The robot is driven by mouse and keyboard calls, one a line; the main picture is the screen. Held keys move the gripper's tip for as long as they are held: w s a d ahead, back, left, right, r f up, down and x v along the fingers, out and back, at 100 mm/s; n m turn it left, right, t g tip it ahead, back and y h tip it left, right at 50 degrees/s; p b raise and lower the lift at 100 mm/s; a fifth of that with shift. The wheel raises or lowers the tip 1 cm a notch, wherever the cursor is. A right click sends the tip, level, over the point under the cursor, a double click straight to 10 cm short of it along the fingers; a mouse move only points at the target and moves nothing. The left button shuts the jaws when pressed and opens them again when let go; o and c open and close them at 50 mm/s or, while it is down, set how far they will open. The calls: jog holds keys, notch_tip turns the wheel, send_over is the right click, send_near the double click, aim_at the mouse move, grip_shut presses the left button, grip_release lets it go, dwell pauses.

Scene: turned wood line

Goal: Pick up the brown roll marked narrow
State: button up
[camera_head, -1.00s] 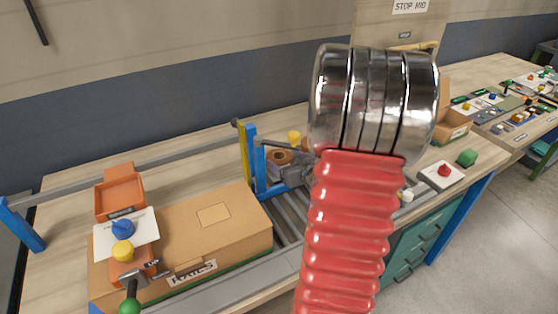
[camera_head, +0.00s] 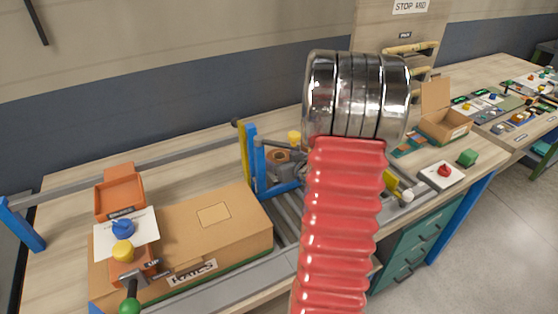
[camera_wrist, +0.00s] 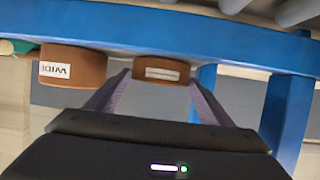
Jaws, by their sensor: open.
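In the wrist view, which looks upside down, a brown roll (camera_wrist: 161,71) with a pale label shows between my gripper's fingers; its label is too small to read. A second brown roll (camera_wrist: 73,66) to its left bears a label that reads WIDE. My gripper (camera_wrist: 160,88) is open, its two fingers pointing at the first roll, with nothing visibly held. I cannot tell whether the fingers reach around the roll. In the head view, one brown roll (camera_head: 278,156) shows behind the blue frame, and my red arm hides much of the area around my gripper.
A blue frame (camera_head: 257,165) stands close to the rolls, and its bar (camera_wrist: 160,30) crosses the wrist view. A cardboard box (camera_head: 225,222) lies left on the conveyor. An open carton (camera_head: 446,125) and a red button (camera_head: 444,170) are to the right.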

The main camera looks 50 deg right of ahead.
jog(key=shift+c, duration=0.3)
jog(key=c, duration=0.8)
jog(key=shift+r, duration=0.1)
